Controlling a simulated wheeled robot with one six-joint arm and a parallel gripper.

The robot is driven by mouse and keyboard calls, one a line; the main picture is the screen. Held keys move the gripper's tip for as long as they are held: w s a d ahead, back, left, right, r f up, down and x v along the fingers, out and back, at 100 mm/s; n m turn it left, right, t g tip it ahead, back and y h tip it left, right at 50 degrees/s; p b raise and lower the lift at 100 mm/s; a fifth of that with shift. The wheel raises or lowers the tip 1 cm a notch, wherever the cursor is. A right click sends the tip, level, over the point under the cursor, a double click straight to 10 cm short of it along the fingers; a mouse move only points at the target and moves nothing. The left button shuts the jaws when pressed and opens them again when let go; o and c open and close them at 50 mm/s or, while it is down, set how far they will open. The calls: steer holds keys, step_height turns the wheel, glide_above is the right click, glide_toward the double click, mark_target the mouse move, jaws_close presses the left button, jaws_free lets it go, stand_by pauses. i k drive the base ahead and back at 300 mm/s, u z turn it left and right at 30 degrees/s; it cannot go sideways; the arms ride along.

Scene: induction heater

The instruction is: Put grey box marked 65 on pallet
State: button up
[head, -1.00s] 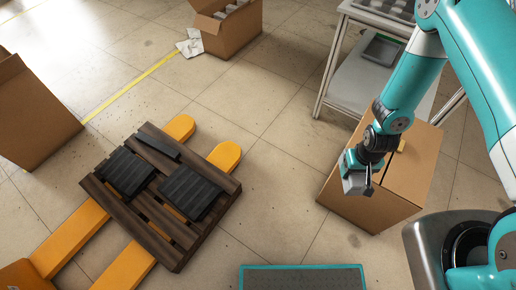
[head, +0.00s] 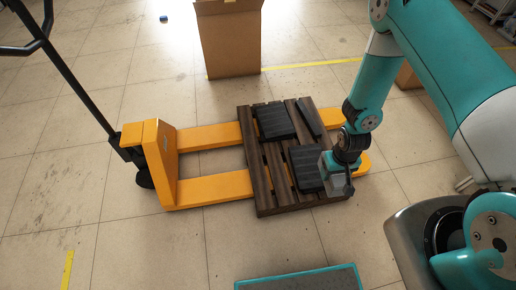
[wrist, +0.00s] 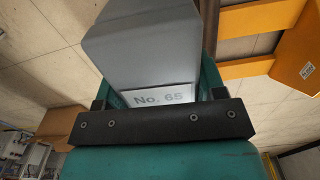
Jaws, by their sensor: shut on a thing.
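The grey box marked No. 65 (wrist: 145,50) fills the upper middle of the wrist view, with its white label towards the camera. My gripper (wrist: 155,105) is shut on it. In the head view my gripper (head: 338,180) is over the right part of the dark wooden pallet (head: 265,190). The grey box is mostly hidden there, so I cannot tell its height above the slats. The pallet carries two black ribbed boxes, one at the back (head: 274,122) and one at the front (head: 306,168) close left of my gripper, and a thin dark piece (head: 310,118).
The pallet sits on the orange forks of a pallet jack (head: 160,165), whose handle rises at the left. A tall cardboard box (head: 230,45) stands behind. A teal-edged grey platform (head: 298,280) is at the front.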

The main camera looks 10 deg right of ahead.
mark_target(257, 148)
steer(key=u, duration=0.15)
steer(key=i, duration=1)
steer(key=z, duration=0.05)
